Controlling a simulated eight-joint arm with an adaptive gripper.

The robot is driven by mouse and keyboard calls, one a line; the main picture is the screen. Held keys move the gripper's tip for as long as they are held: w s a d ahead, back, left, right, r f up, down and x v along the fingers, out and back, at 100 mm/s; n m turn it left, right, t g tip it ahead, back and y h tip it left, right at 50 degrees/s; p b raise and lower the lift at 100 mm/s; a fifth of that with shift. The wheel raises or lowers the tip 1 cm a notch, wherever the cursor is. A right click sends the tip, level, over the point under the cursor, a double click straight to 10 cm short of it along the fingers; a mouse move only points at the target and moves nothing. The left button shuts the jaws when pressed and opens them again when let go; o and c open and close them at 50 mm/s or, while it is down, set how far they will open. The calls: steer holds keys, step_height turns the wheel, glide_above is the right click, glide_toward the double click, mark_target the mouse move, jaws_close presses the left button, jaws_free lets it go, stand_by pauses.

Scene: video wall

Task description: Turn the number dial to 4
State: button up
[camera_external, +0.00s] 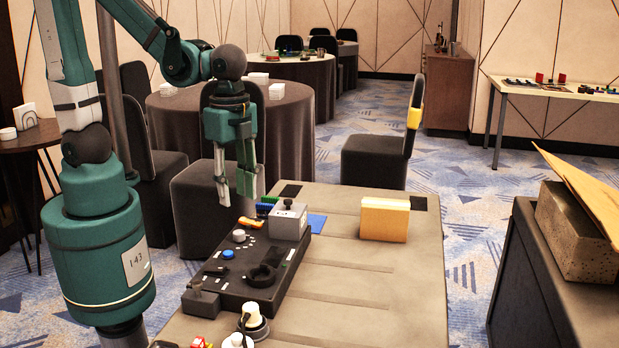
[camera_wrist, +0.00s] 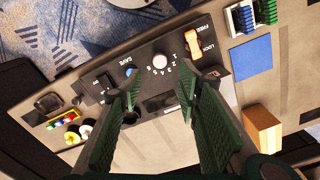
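The number dial is a small pale round knob (camera_wrist: 159,61) on a black control panel (camera_wrist: 150,45), with printed numbers in an arc beside it. In the external view the knob (camera_external: 239,236) sits near the panel's far left edge. I cannot make out which number it points to. My gripper (camera_external: 238,196) hangs above the panel's far end, pointing down, with a gap between its fingers and nothing held. In the wrist view its two green fingers (camera_wrist: 158,80) are spread, with the dial seen between and just beyond their tips. The fingers are apart from the dial.
A blue SAVE button (camera_wrist: 130,72) and an orange switch (camera_wrist: 193,43) flank the dial. A dark round knob (camera_external: 262,275) and a grey box (camera_external: 288,221) are also on the panel. A yellow-orange block (camera_external: 384,220) stands on the table. The table's right side is mostly clear.

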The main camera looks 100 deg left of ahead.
steer(key=shift+r, duration=0.7)
steer(key=shift+r, duration=0.15)
steer(key=s+r+n+t, duration=0.2)
steer(key=r+t, duration=0.1)
steer(key=r, duration=0.2)
steer(key=s+a+r+n+t, duration=0.1)
steer(key=r+n+t, duration=0.2)
steer(key=r, duration=0.3)
steer(key=shift+s+r+t, duration=0.2)
steer(key=shift+s+t, duration=0.15)
steer(key=shift+t, duration=0.15)
stand_by(0.5)
stand_by(1.2)
